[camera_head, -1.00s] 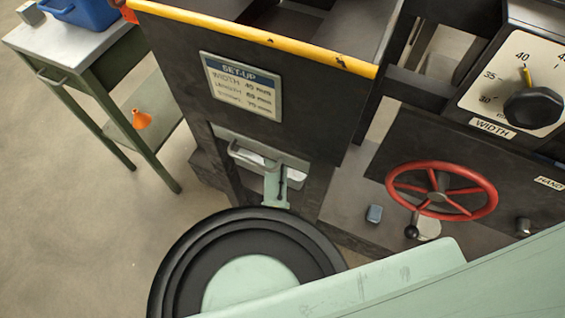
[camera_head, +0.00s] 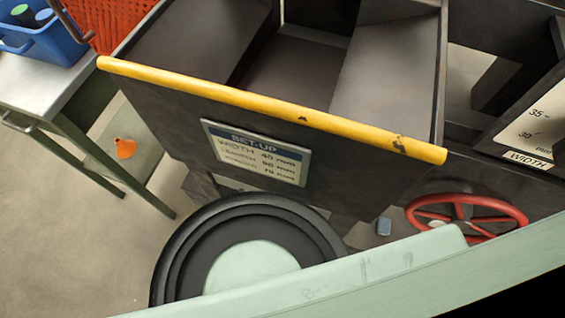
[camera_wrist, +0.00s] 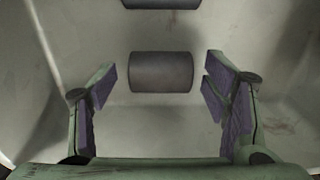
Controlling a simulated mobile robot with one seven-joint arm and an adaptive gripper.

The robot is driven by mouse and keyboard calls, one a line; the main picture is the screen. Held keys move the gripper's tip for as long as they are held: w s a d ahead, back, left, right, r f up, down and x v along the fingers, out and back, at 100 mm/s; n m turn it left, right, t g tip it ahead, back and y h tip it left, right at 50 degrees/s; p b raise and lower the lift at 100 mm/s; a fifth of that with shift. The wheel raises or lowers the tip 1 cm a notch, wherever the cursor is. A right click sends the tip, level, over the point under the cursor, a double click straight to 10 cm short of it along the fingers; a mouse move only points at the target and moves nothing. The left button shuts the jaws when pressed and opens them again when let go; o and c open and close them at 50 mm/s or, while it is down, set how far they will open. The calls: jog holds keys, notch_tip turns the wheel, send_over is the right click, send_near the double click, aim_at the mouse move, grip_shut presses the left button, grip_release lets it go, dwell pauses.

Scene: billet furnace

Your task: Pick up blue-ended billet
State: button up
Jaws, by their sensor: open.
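My gripper (camera_wrist: 159,84) is open in the wrist view, its purple-padded fingers wide apart. A dark grey cylindrical billet (camera_wrist: 161,73) lies crosswise on a pale surface between the fingertips in the picture, with gaps on both sides. I cannot tell how far below the fingers it is. Another dark billet (camera_wrist: 161,3) is cut off at the top edge. No end colour shows on either billet there. In the head view, a blue tub (camera_head: 62,46) at the upper left holds cylinders, one with a green end (camera_head: 19,12) and one with a blue-looking end (camera_head: 44,15). My gripper is out of the head view.
The tub stands on a grey side table (camera_head: 70,85) beside a red-orange mesh basket (camera_head: 108,18). A dark hopper with a yellow front rail (camera_head: 270,107) and a set-up sign (camera_head: 256,152) fills the middle. A red handwheel (camera_head: 466,216) is at the right.

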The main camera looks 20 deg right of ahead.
jog(key=shift+f, duration=0.2)
jog(key=shift+c, duration=0.5)
jog(key=shift+w, duration=0.1)
grip_shut()
